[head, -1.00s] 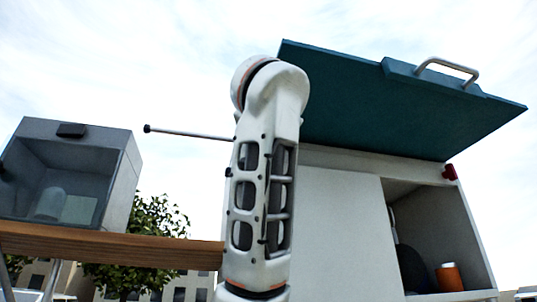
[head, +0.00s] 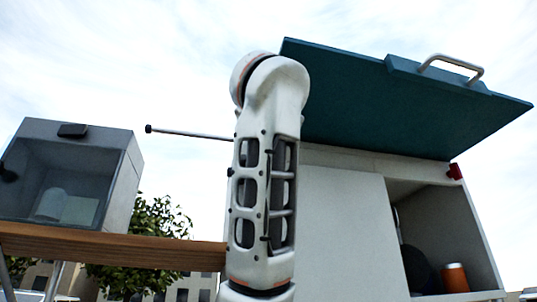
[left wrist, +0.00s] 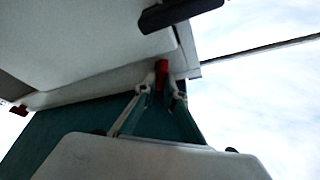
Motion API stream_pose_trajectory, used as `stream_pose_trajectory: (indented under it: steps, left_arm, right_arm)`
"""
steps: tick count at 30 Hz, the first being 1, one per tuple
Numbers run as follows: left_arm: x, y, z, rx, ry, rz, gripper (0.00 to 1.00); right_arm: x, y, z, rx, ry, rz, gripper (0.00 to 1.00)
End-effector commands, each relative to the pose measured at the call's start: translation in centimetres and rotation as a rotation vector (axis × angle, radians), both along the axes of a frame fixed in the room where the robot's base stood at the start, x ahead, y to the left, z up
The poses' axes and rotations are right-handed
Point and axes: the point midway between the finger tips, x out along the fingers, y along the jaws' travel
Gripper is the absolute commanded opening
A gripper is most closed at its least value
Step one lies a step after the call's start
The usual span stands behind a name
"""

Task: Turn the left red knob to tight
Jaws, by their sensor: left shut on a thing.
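The left red knob (left wrist: 162,70) shows in the left wrist view at the edge of the white cabinet. My left gripper (left wrist: 162,92) has its two fingers on either side of this knob and is shut on it. The knob's exact angle is hard to tell. In the head view my own left arm stands upright in the middle and hides the left knob and the gripper. The other red knob (head: 455,171) is at the cabinet's right end, and it also shows in the left wrist view (left wrist: 18,110). My right gripper is not in view.
A teal lid (head: 390,100) with a metal handle (head: 452,67) is raised over the white cabinet (head: 340,220). An orange container (head: 455,278) stands in the open compartment. A thin rod (head: 190,133) reaches left from behind my arm. A grey box (head: 120,185) is on a wooden plank (head: 110,246).

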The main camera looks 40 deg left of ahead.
Motion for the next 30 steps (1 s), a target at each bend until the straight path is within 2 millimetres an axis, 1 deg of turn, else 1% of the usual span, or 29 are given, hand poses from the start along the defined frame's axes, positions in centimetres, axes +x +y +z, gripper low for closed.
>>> stream_pose_trajectory:
  steps: [5, 21, 30]
  left_arm:
    - [-0.04, 0.01, 0.07, 0.055, 0.066, -0.003, 0.00]
    - [-0.15, 0.09, 0.29, 0.302, 0.355, -0.002, 0.00]
    - [-0.16, 0.14, 0.30, 0.370, 0.433, -0.001, 0.00]
  right_arm:
    - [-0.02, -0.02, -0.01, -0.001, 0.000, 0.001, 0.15]
    - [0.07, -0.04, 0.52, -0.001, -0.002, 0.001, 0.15]
    - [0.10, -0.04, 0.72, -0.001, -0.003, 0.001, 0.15]
